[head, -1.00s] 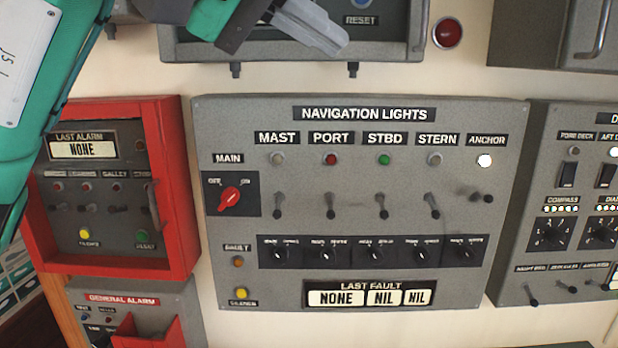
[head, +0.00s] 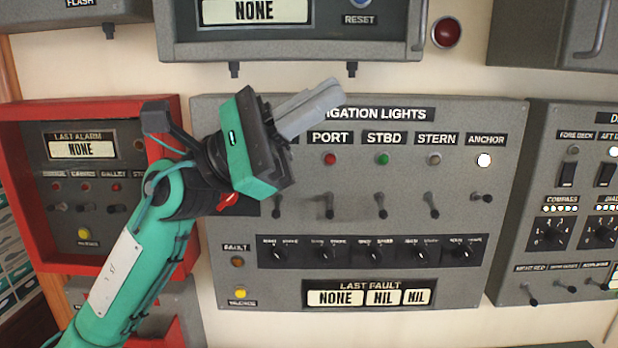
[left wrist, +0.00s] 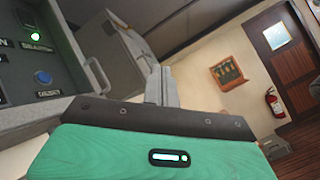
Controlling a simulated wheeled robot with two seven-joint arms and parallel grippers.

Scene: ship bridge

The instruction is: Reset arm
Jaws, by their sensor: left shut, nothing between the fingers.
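My left arm comes in from the lower left in the head view. My left gripper (head: 322,104) is shut and empty, its grey fingers pointing up and right. It is in front of the upper left part of the navigation lights panel (head: 500,250) and hides the MAST label and part of the title. The red MAIN knob (head: 228,201) is partly hidden by the arm. In the left wrist view the shut fingers (left wrist: 161,85) point away toward the room. My right gripper is in neither view.
A red-framed alarm box (head: 60,262) is at left, partly behind my arm. A grey panel (head: 385,48) with a RESET button hangs above. Another switch panel (head: 560,255) is at right. The left wrist view shows a door (left wrist: 280,50) and a fire extinguisher (left wrist: 274,103).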

